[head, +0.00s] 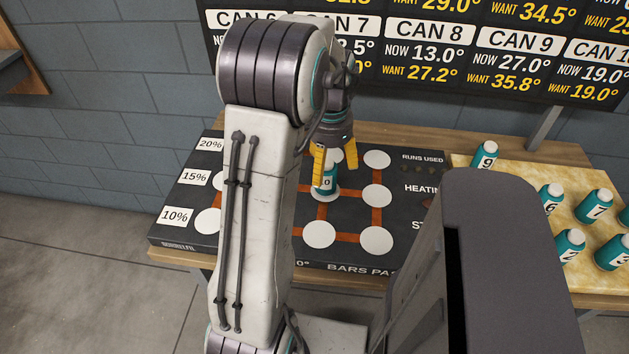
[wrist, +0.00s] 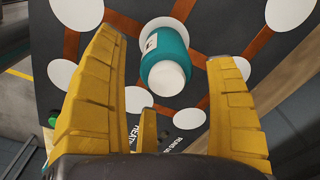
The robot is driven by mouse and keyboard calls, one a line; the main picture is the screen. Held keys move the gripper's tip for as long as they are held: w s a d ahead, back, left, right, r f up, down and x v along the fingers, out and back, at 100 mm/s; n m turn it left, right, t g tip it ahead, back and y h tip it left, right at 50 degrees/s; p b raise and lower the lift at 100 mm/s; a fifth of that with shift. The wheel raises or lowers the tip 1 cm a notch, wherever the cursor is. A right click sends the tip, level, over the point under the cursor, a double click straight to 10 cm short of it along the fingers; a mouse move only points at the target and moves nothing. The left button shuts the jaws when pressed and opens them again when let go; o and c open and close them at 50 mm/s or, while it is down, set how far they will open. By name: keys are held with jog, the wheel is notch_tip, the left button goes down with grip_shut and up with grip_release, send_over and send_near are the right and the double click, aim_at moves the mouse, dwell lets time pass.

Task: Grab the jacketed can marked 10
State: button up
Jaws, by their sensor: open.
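A teal-jacketed can (head: 328,187) with a white cap stands on a white disc of the dark board, its label partly hidden; a 0 shows on it. My gripper (head: 334,163) is directly above it with yellow fingers pointing down. In the wrist view the can (wrist: 166,66) appears between the tips of my open gripper (wrist: 170,50), with a gap on both sides. Its white cap faces the camera, and only a sliver of its label shows.
The dark board (head: 185,225) has several white discs joined by orange bars. Several other teal cans, including can 9 (head: 484,155) and can 7 (head: 594,206), stand on a pale tray (head: 530,165) at the right. A display (head: 440,75) above lists can 10 at 19.0°, wanted 19.0°.

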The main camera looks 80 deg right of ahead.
aim_at(326, 185)
jog(key=shift+w+f, duration=0.2)
jog(key=shift+f, duration=0.45)
jog(key=shift+d+f, duration=0.2)
jog(key=shift+f, duration=2.95)
jog(key=c, duration=1.4)
